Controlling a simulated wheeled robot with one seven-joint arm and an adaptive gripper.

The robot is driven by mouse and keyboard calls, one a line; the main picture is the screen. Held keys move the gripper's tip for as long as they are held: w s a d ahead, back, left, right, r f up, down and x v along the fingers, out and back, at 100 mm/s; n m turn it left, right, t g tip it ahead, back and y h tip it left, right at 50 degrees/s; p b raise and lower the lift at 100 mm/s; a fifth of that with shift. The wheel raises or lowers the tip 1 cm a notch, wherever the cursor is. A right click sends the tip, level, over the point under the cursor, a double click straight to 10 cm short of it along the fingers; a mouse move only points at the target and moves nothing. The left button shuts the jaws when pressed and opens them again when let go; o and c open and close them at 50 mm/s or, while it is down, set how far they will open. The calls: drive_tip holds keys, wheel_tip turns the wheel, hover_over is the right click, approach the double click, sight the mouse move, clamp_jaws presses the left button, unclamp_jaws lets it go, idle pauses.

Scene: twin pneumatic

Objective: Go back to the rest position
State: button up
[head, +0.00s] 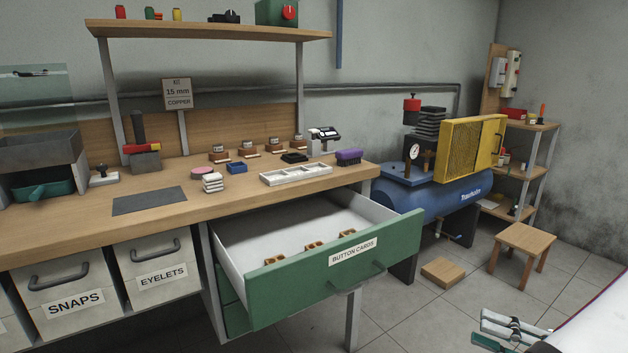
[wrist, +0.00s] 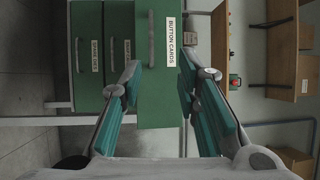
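My gripper (head: 498,333) shows at the lower right of the head view, to the right of the workbench and apart from it. In the wrist view my gripper (wrist: 158,78) has its two teal-padded fingers spread, with nothing held between them. The green drawer labelled BUTTON CARDS (head: 330,273) stands pulled out from under the bench, with several small brown pieces (head: 310,246) inside. Its green front (wrist: 160,30) and handle show beyond my fingers in the wrist view, with a gap that I cannot judge exactly.
The wooden bench (head: 190,206) carries a dark mat, a white divided tray (head: 296,174) and small tools. A blue compressor (head: 440,195), a low wooden block (head: 443,272) and a stool (head: 525,240) stand at right. Tiled floor is clear between drawer and gripper.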

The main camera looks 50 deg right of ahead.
drive_tip(key=w+a+r+n+g+y, duration=0.3)
drive_tip(key=w+a+r+g+y, duration=0.15)
drive_tip(key=w+a+g, duration=0.3)
drive_tip(key=w+a+r+n+g+y, duration=0.3)
drive_tip(key=w+a+r+n+g, duration=0.15)
drive_tip(key=w+a+g, duration=0.35)
drive_tip(key=s+a+r+n+g+h, duration=0.1)
drive_tip(key=s+a+n+g+h, duration=0.15)
drive_tip(key=a+h, duration=0.5)
drive_tip(key=s+a+r+n+g+h, duration=0.1)
drive_tip(key=s+a+r+n+h, duration=0.25)
drive_tip(key=a, duration=0.75)
wheel_tip(320, 180, up, 29)
drive_tip(key=t+h+p, duration=0.1)
drive_tip(key=t+p, duration=0.3)
drive_tip(key=p, duration=2.5)
drive_tip(key=shift+w+d+n, duration=0.25)
drive_tip(key=shift+d+n, duration=0.15)
drive_tip(key=shift+n, duration=0.05)
drive_tip(key=shift+d+h, duration=0.1)
drive_tip(key=shift+h, duration=0.25)
